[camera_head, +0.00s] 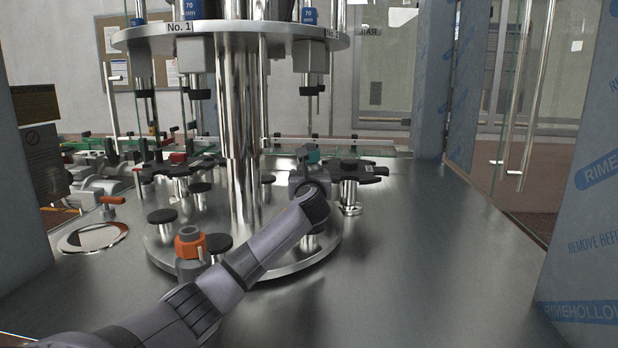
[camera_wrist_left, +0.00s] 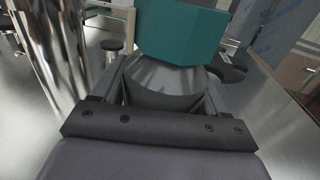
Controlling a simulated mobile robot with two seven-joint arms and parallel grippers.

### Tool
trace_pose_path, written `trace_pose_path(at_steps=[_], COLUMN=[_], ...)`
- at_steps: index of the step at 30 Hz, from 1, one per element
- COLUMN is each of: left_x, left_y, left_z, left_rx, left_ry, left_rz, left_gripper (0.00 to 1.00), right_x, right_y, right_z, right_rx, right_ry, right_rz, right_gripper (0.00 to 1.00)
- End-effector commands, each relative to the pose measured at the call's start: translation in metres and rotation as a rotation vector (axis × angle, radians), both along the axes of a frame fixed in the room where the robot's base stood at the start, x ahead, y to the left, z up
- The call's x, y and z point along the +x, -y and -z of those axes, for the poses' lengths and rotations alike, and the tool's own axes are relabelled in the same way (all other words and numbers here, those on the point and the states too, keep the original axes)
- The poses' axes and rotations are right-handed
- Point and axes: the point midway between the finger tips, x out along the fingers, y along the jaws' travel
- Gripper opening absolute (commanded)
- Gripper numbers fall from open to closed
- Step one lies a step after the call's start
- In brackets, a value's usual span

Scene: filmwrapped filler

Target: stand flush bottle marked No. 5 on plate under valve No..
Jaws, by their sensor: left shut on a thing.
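My left gripper (camera_wrist_left: 163,92) is shut on a grey bottle with a teal cap (camera_wrist_left: 180,32). The teal cap also shows in the head view (camera_head: 308,155), just beyond my left wrist, over the right part of the round carousel (camera_head: 296,262). Most of the bottle is hidden by my arm, and no No. 5 mark is readable. Small round black plates stand on the carousel, one at the front (camera_head: 217,243) and one at left (camera_head: 161,216). Above hangs a valve ring (camera_head: 262,32) labelled No. 1 at left; a second label at right is partly readable. My right gripper is not in view.
An orange-capped bottle (camera_head: 190,243) stands at the carousel's front left. A thick steel column (camera_head: 238,130) rises through the carousel. A black star-shaped wheel (camera_head: 357,170) is at right. The steel tabletop (camera_head: 430,250) is clear at right, beside a film-wrapped post (camera_head: 590,200).

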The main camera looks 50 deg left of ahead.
Motion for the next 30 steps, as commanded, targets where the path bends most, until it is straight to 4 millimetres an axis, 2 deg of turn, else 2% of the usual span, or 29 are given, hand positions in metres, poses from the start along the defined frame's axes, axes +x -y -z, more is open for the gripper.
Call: trace_pose_path(at_steps=[23, 24, 26, 27, 30], left_x=[-0.0001, -0.0001, -0.0001, -0.0001, -0.0001], left_y=[-0.0001, -0.0001, -0.0001, -0.0001, 0.0001], left_z=[0.0033, 0.0036, 0.0039, 0.0039, 0.0039], left_rx=[0.001, 0.001, 0.001, 0.001, 0.0], left_ry=[0.001, 0.001, -0.001, -0.001, 0.0], left_rz=[0.0, 0.0, 0.0, 0.0, 0.0], left_gripper=[0.0, 0.76, 0.96, 1.0, 1.0], right_x=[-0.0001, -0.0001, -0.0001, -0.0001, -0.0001], right_y=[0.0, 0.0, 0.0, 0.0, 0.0], right_z=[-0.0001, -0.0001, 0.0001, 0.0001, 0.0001], right_rx=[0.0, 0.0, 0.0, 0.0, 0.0], right_ry=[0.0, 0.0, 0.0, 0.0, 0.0], right_rz=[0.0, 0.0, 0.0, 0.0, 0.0], right_gripper=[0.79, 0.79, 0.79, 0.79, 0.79])
